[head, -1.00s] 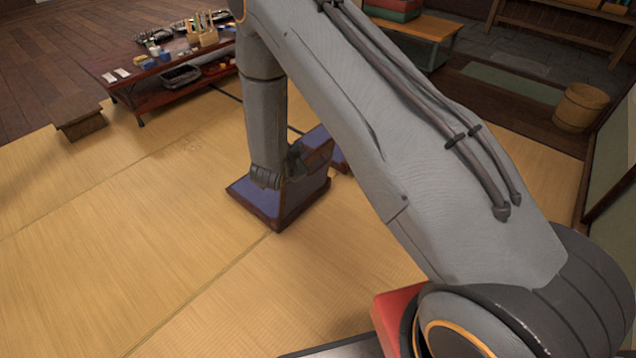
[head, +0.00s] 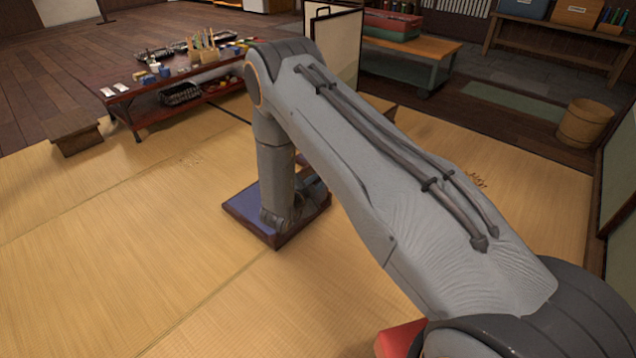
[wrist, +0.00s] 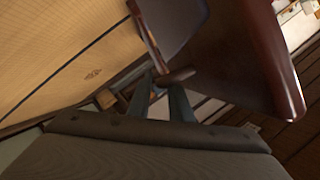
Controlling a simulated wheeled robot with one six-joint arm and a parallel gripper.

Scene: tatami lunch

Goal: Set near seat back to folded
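The near seat (head: 240,208) is a low floor chair with a dark blue pad and reddish-brown wooden edges, resting on the tatami. Its back is mostly hidden behind my arm in the head view, so its angle cannot be read clearly. In the wrist view a dark panel with a glossy red-brown edge (wrist: 272,55), apparently part of the chair, fills the upper right. My gripper (wrist: 163,82) is at this panel, its two grey-blue fingers on either side of a visible gap. A brown wooden piece (wrist: 178,75) lies at the fingertips; whether it is gripped is unclear.
A low table (head: 150,100) with small items stands at the far left, beside a small wooden stool (head: 77,136). A wooden bucket (head: 584,123) stands at the right and a bench (head: 425,50) at the back. The tatami left of the chair is clear.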

